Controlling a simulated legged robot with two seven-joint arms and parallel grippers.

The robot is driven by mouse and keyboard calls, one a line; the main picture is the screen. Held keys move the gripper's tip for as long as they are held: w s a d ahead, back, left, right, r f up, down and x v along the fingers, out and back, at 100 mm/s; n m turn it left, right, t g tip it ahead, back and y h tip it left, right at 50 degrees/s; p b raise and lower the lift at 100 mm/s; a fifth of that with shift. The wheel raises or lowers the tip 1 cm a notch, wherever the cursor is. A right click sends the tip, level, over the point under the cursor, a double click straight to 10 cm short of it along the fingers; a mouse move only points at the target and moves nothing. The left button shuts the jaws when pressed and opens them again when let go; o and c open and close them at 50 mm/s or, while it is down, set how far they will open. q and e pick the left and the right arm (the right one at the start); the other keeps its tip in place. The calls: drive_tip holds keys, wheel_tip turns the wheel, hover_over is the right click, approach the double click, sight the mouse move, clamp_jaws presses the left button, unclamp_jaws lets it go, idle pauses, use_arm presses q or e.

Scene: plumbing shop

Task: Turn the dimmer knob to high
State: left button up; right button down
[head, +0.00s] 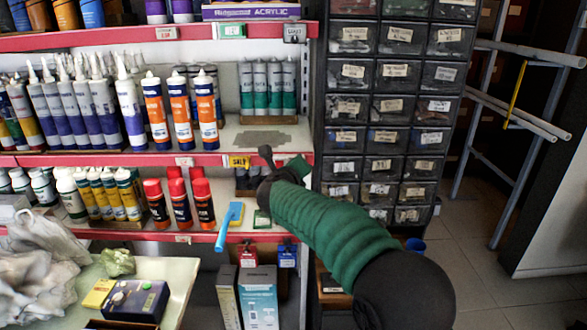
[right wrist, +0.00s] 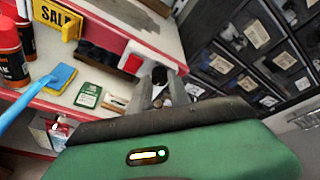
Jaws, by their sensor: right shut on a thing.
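The dimmer shows in the right wrist view as a white plate (right wrist: 147,58) by the end of the red shelf edge. Its black knob (right wrist: 159,75) sticks out between the two grey fingertips of my right gripper (right wrist: 160,86), which is shut on it. I cannot read any marking or the knob's setting. In the head view my green right arm reaches up from the lower right to the shelf's right end. Its dark gripper (head: 267,160) is partly seen there, and the arm hides the dimmer. My left gripper is not in view.
Shelves with red edges (head: 110,160) hold tubes and bottles. A yellow sale tag (head: 239,162) and a blue brush (head: 229,225) are close to my right gripper. Dark drawers (head: 346,106) stand just right. A pale table (head: 178,278) with boxes is at lower left.

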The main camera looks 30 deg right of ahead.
drive_tip(key=shift+f, duration=0.45)
drive_tip(key=c, duration=1.4)
unclamp_jaws()
drive_tip(key=shift+o, duration=0.8)
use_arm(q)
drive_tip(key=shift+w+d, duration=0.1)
use_arm(e)
drive_tip(key=shift+w+r, duration=0.1)
drive_tip(key=shift+r, duration=0.05)
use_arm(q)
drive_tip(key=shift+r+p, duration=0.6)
use_arm(e)
drive_tip(key=v, duration=1.6)
drive_tip(key=shift+s+a, duration=0.2)
drive_tip(key=shift+s, duration=0.1)
drive_tip(key=shift+r, duration=0.15)
